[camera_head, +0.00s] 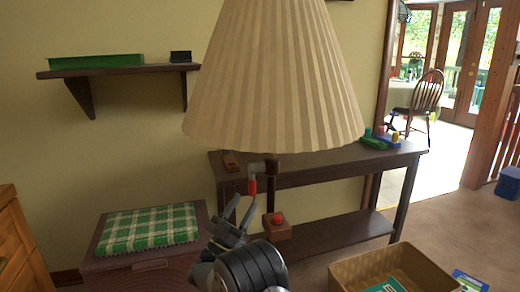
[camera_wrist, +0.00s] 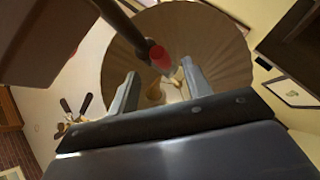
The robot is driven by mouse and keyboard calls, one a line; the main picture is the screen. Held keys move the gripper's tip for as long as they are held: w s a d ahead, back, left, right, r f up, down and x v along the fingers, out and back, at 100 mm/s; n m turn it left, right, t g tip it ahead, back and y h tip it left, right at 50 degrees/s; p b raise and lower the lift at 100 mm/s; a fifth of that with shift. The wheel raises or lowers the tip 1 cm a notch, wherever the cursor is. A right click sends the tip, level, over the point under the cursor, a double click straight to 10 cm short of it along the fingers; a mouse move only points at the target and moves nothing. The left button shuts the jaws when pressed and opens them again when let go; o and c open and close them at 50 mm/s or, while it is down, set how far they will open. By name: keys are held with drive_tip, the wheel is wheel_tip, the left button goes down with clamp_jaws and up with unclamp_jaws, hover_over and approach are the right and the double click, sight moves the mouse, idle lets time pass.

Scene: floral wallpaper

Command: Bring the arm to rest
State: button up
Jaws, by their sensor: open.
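My gripper (camera_head: 241,207) is raised in the lower middle of the head view, in front of the dark console table. Its two fingers are apart and point upward, with nothing between them that I can make out. In the wrist view my gripper (camera_wrist: 158,88) faces up into the underside of a round lampshade (camera_wrist: 222,35). A red-tipped part (camera_wrist: 159,55) shows just beyond the fingertips; I cannot tell whether it touches them. In the head view the pleated cream lampshade (camera_head: 275,80) stands above my gripper, and a small red piece (camera_head: 252,186) hangs close to the fingertips.
The console table (camera_head: 320,172) stands behind. A wooden block with a red button (camera_head: 277,222) is right beside my gripper. A low chest with a green checked cushion (camera_head: 148,228) is left, a cardboard box (camera_head: 345,272) lower right. A wall shelf (camera_head: 120,70) is upper left. Open floor lies right.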

sight(254, 190)
drive_tip(key=shift+y, duration=0.3)
drive_tip(key=b+x, duration=0.2)
drive_tip(key=x, duration=0.4)
drive_tip(key=shift+w+d+r, duration=0.1)
drive_tip(key=shift+d+r, duration=0.1)
drive_tip(key=shift+r, duration=0.15)
drive_tip(key=shift+s+d+n+t+y, duration=0.1)
drive_tip(key=shift+s+n+t+y, duration=0.15)
drive_tip(key=shift+n+y, duration=0.7)
drive_tip(key=shift+s+d+n+t+y, duration=0.1)
drive_tip(key=shift+s+n+t+y, duration=0.15)
drive_tip(key=shift+n+y, duration=0.65)
drive_tip(key=shift+n, duration=0.35)
